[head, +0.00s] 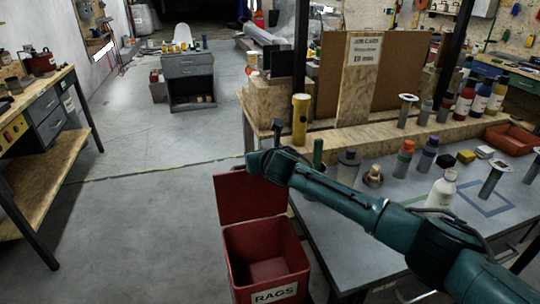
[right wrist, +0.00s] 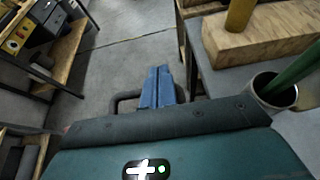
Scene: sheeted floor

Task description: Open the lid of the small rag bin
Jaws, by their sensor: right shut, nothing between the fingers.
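The small red rag bin (head: 266,290) stands on the floor at the left end of the workbench, with a white RAGS label on its front. Its red lid (head: 245,200) stands raised at the bin's back edge, and the bin's inside is visible. My right arm reaches in from the right over the bench, and its hand is by the lid's upper right corner. Whether it touches the lid cannot be told. My right gripper (right wrist: 158,72) shows blue fingers pressed together and empty in the right wrist view. My left gripper is in neither view.
The workbench (head: 345,225) on the right carries several bottles and cylinders close under my arm. A yellow cylinder (head: 301,120) stands on a wooden block near the hand. A wooden desk (head: 45,150) is at the left. The floor (head: 140,215) between is clear.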

